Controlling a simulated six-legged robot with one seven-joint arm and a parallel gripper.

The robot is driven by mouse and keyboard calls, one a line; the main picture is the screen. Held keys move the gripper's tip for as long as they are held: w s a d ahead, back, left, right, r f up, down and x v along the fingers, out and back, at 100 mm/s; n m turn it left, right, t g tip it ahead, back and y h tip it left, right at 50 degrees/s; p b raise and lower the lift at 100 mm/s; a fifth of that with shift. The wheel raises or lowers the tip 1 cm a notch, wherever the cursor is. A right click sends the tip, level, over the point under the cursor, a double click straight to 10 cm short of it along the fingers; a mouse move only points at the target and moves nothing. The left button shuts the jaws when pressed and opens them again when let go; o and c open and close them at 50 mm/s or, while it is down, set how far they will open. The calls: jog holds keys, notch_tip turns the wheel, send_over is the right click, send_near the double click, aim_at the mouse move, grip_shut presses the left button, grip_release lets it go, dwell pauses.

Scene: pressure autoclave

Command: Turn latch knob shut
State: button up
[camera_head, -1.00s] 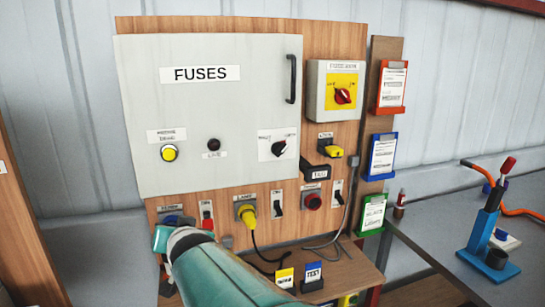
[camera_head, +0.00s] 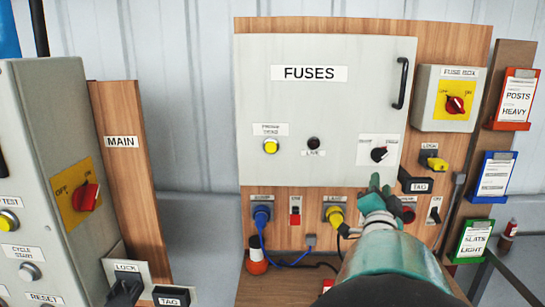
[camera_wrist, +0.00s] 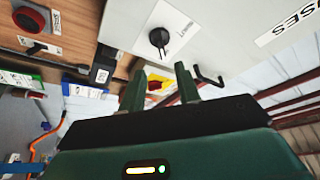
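The latch knob (camera_head: 379,154) is a small black knob on a white label plate at the lower right of the grey FUSES door (camera_head: 320,95). Its pointer seems to slant up and right, but the small lettering beside it is unreadable. The door lies flat against its board. My gripper (camera_head: 375,183) is just below the knob in the head view, apart from it and empty. In the wrist view, the knob (camera_wrist: 159,38) shows beyond my two green fingers (camera_wrist: 160,82), which stand apart with a gap between them.
A black door handle (camera_head: 402,83) sticks out at the upper right. A grey box with a red rotary switch (camera_head: 455,104) is right of the door. A LOCK plug and black TAG block (camera_head: 420,186) sit close right of my gripper. A grey MAIN cabinet (camera_head: 45,150) stands left.

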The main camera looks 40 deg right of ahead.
aim_at(380, 159)
jog(key=x, duration=1)
jog(key=shift+w, duration=0.2)
jog(key=shift+c, duration=0.2)
grip_shut()
